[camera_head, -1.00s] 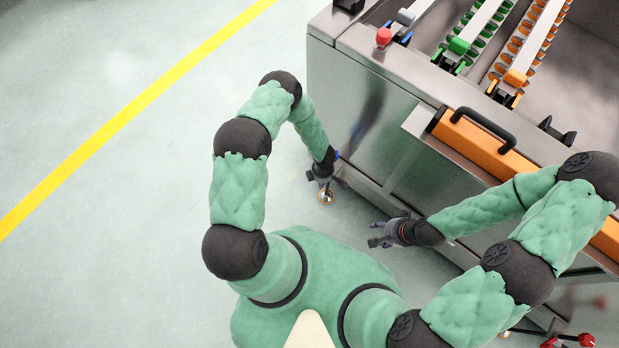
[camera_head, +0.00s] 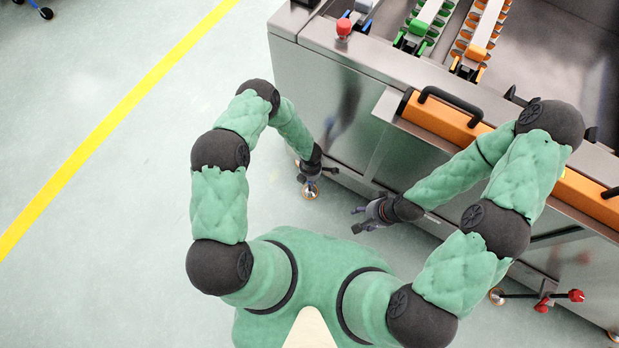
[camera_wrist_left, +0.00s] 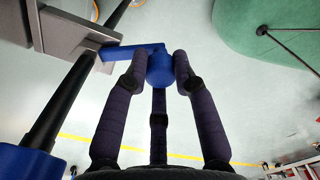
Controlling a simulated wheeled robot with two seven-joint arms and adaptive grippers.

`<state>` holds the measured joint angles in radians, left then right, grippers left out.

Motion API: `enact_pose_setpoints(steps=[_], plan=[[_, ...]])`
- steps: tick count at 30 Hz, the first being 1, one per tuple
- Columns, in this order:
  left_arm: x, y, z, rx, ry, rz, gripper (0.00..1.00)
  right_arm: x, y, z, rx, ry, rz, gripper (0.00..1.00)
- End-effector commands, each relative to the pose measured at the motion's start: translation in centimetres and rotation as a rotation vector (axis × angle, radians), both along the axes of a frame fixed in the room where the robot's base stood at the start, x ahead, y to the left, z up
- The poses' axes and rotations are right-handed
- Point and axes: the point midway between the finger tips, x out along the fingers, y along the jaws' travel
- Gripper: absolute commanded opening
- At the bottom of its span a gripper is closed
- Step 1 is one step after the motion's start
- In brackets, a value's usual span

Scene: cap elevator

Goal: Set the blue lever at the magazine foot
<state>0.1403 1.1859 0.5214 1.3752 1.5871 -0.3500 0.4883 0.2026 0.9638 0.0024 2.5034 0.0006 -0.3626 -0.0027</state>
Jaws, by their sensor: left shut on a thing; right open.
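The blue lever (camera_wrist_left: 125,52) shows in the left wrist view as a flat arm ending in a round blue knob, beside a grey bracket (camera_wrist_left: 75,40). My left gripper (camera_wrist_left: 160,70) is shut on the knob, with its dark fingers around it. In the head view my left gripper (camera_head: 312,176) is low at the machine's near left corner, just above a round metal foot (camera_head: 310,191). The lever cannot be made out there. My right gripper (camera_head: 370,216) is open and empty, low beside the machine's front.
The steel machine (camera_head: 310,80) fills the upper right, with an orange front bar (camera_head: 440,117) and a red button (camera_head: 344,28). A red-tipped lever (camera_head: 545,298) is low at right. A black rod (camera_wrist_left: 60,100) runs beside the left gripper.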

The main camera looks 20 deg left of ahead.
Motion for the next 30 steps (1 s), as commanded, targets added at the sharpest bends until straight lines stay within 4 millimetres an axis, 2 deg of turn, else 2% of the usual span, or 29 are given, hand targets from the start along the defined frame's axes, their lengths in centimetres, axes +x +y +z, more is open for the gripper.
enact_pose_setpoints(steps=[5,6,8,20,26,30], plan=[[0.1,-0.3,0.0,-0.008,-0.002,-0.002,0.00,0.0,0.0,0.0,0.000,0.000,0.000,0.53],[0.1,-0.3,0.0,-0.008,-0.002,-0.002,0.36,0.0,0.0,0.0,0.000,0.000,0.000,0.53],[0.1,-0.3,0.0,-0.008,-0.002,-0.002,0.51,0.0,0.0,0.0,0.000,0.000,0.000,0.53],[0.1,-0.1,0.3,-0.005,-0.002,-0.002,0.51,0.0,0.0,0.0,0.000,0.000,0.000,0.53],[0.2,-0.2,2.7,-0.004,-0.004,-0.004,0.51,0.0,0.0,0.0,0.000,0.000,0.000,0.53],[0.2,-0.2,5.5,-0.004,-0.004,-0.004,0.51,0.0,0.0,0.0,0.000,0.000,0.000,0.53]])
